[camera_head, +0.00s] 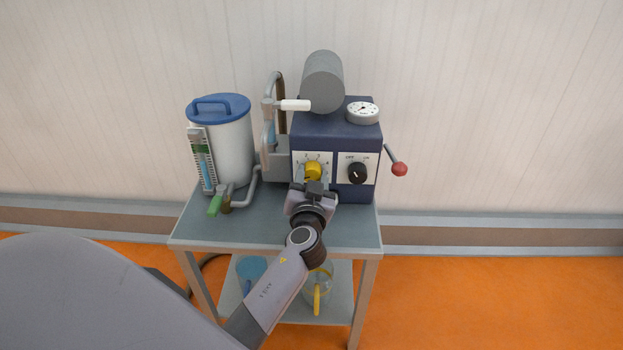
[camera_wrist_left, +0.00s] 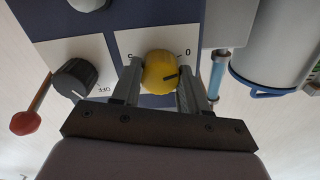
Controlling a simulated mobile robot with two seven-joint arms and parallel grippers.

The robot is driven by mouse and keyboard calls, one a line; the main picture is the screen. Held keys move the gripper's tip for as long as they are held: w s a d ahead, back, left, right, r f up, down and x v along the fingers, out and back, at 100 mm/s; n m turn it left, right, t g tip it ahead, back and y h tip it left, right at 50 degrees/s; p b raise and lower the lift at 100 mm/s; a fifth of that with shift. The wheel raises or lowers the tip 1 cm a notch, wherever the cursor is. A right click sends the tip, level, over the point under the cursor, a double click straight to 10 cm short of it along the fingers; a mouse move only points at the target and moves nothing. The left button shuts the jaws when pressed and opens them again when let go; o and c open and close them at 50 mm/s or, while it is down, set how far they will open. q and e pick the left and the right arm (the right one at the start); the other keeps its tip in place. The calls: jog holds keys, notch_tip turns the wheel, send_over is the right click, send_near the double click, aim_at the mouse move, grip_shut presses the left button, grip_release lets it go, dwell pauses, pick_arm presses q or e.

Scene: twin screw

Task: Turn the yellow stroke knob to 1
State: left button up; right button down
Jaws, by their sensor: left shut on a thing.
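The yellow stroke knob (camera_head: 313,170) is on the white dial plate at the left of the dark blue machine's front. My left gripper (camera_head: 313,182) reaches the knob from the front, with one finger on each side. It is shut on the knob, also in the left wrist view (camera_wrist_left: 160,88). My right gripper is not in view.
A black on-off knob (camera_head: 357,173) sits right of the yellow one, and a red-tipped lever (camera_head: 399,169) sticks out at the right. A white tank with a blue lid (camera_head: 219,108) and a green-handled tap (camera_head: 215,205) stand left. The cart top (camera_head: 350,228) is mostly clear in front.

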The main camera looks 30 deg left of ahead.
pick_arm(q)
jog(key=m, duration=0.3)
jog(key=shift+b, duration=0.3)
jog(key=shift+m, duration=1.2)
jog(key=shift+r+m, duration=0.1)
jog(key=shift+m, duration=1.1)
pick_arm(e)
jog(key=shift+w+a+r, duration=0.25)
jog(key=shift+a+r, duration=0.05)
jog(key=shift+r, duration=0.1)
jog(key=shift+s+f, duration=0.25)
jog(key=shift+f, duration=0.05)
pick_arm(q)
jog(key=o, duration=1.1)
jog(key=shift+c, duration=0.2)
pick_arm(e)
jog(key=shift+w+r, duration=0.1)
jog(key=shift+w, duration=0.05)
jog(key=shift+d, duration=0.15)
